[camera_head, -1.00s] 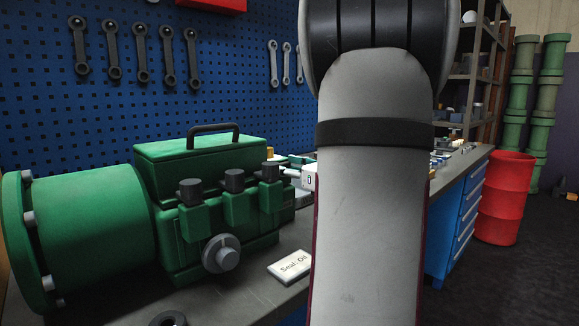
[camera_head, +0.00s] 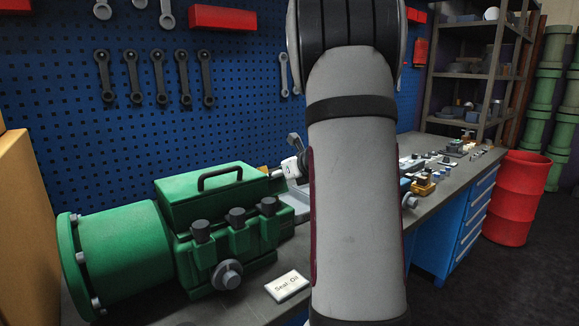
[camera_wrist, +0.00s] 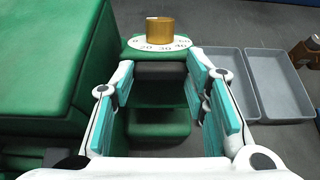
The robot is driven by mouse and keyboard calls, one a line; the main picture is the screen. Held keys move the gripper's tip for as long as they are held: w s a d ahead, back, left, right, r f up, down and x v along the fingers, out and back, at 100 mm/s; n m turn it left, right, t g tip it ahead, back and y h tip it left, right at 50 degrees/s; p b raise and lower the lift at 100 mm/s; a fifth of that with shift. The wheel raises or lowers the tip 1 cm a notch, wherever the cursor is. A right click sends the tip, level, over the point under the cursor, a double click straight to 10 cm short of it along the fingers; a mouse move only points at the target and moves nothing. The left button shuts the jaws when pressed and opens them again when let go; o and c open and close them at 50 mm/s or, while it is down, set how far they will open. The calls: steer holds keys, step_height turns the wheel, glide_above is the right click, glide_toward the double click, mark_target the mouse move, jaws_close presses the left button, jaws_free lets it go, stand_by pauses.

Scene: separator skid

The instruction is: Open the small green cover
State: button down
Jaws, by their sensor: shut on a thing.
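The green machine (camera_head: 120,248) lies on the bench at the left in the head view. It has a large boxed lid (camera_head: 182,196) with a black handle, and several dark caps along its front. My gripper (camera_wrist: 160,70) is at the machine's far right end; in the head view only a white part of it (camera_head: 291,167) shows beside my arm. In the wrist view its teal-padded fingers stand either side of a small green part with a dark band (camera_wrist: 160,71), which appears to be the small green cover. Its hinge and the exact finger contact are unclear.
A brass knob (camera_wrist: 160,30) on a numbered dial stands just beyond the fingertips. Grey trays (camera_wrist: 277,84) lie to the right in the wrist view. A "Seal Oil" card (camera_head: 287,286) lies in front of the machine. A red drum (camera_head: 517,197) stands beyond the bench.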

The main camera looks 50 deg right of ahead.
steer(key=shift+w+d+r+g+y+p, duration=0.15)
steer(key=shift+w+r+g+p, duration=0.35)
steer(key=shift+p, duration=0.75)
steer(key=shift+w+d+r+g+y+p, duration=0.15)
steer(key=shift+w+r+g+p, duration=0.3)
steer(key=shift+p, duration=0.8)
steer(key=w+g+p, duration=0.2)
steer(key=shift+w+d+r+p, duration=0.2)
steer(key=shift+r+p, duration=0.15)
steer(key=shift+w+d+r, duration=0.1)
steer(key=shift+w, duration=0.2)
steer(key=w+b, duration=0.2)
steer(key=w, duration=0.1)
steer(key=w+d+b, duration=0.1)
steer(key=w+b, duration=0.1)
steer(key=w, duration=0.1)
steer(key=shift+w+d+r, duration=0.1)
steer(key=shift+w+d, duration=0.05)
steer(key=shift+d, duration=0.05)
steer(key=shift+w+d+b, duration=0.2)
steer(key=shift+w+b, duration=0.25)
steer(key=shift+w, duration=0.2)
steer(key=shift+w+d+b, duration=0.15)
steer(key=shift+w+b, duration=0.3)
steer(key=shift+w, duration=0.2)
steer(key=c, duration=0.9)
jaws_free()
steer(key=shift+f, duration=0.25)
steer(key=shift+s, duration=0.1)
